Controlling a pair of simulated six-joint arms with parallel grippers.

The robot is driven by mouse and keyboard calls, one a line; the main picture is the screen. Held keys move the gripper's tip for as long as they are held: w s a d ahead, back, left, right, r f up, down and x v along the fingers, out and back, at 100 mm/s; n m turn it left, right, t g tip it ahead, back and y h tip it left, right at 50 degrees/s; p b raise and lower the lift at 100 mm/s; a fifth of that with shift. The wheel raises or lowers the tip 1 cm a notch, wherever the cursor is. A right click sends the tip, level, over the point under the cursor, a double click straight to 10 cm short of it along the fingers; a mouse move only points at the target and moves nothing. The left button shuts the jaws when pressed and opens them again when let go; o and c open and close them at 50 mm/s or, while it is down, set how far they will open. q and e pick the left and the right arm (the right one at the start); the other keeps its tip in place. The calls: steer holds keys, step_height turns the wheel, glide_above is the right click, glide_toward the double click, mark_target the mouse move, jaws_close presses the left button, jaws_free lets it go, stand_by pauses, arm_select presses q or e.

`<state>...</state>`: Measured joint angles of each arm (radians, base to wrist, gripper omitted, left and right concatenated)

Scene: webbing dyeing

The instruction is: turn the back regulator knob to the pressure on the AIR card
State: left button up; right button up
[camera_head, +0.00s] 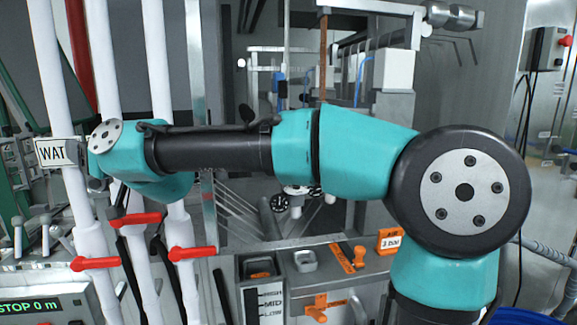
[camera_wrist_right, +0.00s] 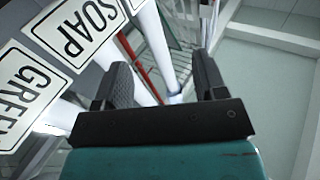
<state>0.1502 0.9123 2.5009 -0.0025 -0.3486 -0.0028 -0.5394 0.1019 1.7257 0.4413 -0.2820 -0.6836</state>
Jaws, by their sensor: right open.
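The orange AIR card (camera_head: 390,242) stands at the right of the bench in the head view and reads 3 bar. Two dark round parts, which look like regulator knobs or gauges, sit below my right arm: one at the left (camera_head: 280,203) and one partly hidden farther right (camera_head: 314,191). I cannot tell for sure which is the back regulator knob. My right arm crosses the head view, with its wrist far left of these parts. My right gripper (camera_wrist_right: 163,85) is open and empty in the right wrist view. My left gripper is not in view.
White pipes (camera_head: 90,225) with red valve handles (camera_head: 192,253) stand at the left, near my right wrist. A WAT sign (camera_head: 52,152) is beside it. SOAP (camera_wrist_right: 83,28) and GREEN (camera_wrist_right: 28,90) signs show in the wrist view.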

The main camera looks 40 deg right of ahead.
steer(key=s+d+r+m+t+h, duration=0.25)
steer(key=d+r, duration=0.25)
steer(key=r, duration=0.4)
steer(key=d+f+m+g+h, duration=0.15)
steer(key=d+m+h, duration=0.35)
steer(key=d+h, duration=0.75)
steer(key=d+f+m+h, duration=0.35)
steer(key=d+h, duration=0.35)
steer(key=d, duration=1.1)
steer(key=s+d+f+m+g+h, duration=0.1)
steer(key=s+d+f+m+g, duration=0.1)
steer(key=d+f+m+g, duration=0.1)
steer(key=s+d+f+m+g+h, duration=0.1)
steer(key=s+d+f+m+g, duration=0.1)
steer(key=d+f+g, duration=0.3)
steer(key=s+d+f+m+g+h, duration=0.1)
steer(key=d+f+m+g, duration=0.3)
steer(key=f+g, duration=0.4)
step_height(320, 180, down, 4)
steer(key=shift+s+r+g, duration=0.25)
steer(key=shift+s+g, duration=0.15)
steer(key=shift+s, duration=0.1)
steer(key=shift+d, duration=0.1)
steer(key=d, duration=0.5)
steer(key=w+d, duration=0.1)
steer(key=d, duration=0.5)
steer(key=w+d, duration=0.1)
steer(key=d, duration=0.5)
steer(key=shift+w, duration=0.2)
